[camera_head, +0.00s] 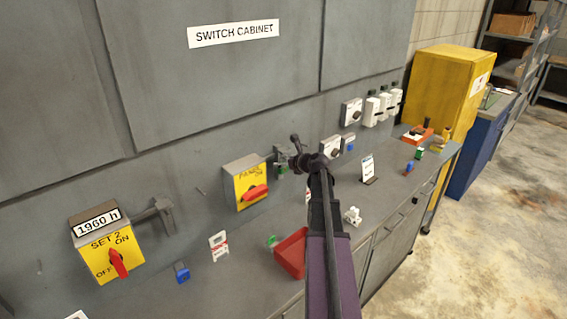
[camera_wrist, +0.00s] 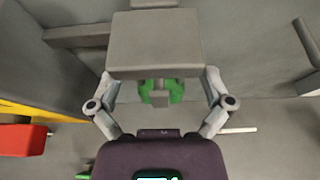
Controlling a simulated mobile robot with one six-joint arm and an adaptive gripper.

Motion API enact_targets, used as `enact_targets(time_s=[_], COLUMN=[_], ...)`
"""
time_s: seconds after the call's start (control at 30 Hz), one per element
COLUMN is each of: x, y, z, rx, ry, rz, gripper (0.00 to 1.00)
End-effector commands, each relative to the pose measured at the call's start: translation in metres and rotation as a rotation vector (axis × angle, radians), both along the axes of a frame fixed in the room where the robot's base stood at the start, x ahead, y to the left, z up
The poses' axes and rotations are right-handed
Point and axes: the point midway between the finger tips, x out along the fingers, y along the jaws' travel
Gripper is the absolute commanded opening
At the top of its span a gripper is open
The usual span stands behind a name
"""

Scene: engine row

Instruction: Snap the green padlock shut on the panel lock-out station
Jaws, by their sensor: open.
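The panel lock-out station (camera_head: 250,184) is a grey box with a yellow face and a red rotary handle, on the cabinet wall. A grey bracket (camera_head: 283,154) projects at its right; what looks like the same grey block (camera_wrist: 155,42) fills the upper middle of the wrist view. The green padlock (camera_wrist: 147,92) hangs under that block, and a bit of green (camera_head: 283,169) shows in the head view. My gripper (camera_wrist: 160,84) is open, one finger on each side of the padlock. The block hides the padlock's upper part, so I cannot tell whether its shackle is closed.
A red bin (camera_head: 291,253) sits on the bench below, left of my arm. A second switch station (camera_head: 107,247) is at the left, with a blue padlock (camera_head: 182,272) nearby. White tags (camera_head: 218,245) stand near the wall. The floor at right is clear.

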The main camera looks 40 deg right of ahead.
Motion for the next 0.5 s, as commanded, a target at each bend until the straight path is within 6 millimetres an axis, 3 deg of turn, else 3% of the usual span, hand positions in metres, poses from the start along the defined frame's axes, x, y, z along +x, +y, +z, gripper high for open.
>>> enact_targets(time_s=[0.03,0.5], x=[0.0,0.0], y=[0.0,0.0], z=[0.005,-0.025], rx=[0.0,0.0], ry=[0.0,0.0], rz=[0.0,0.0], gripper=[1.0,1.0])
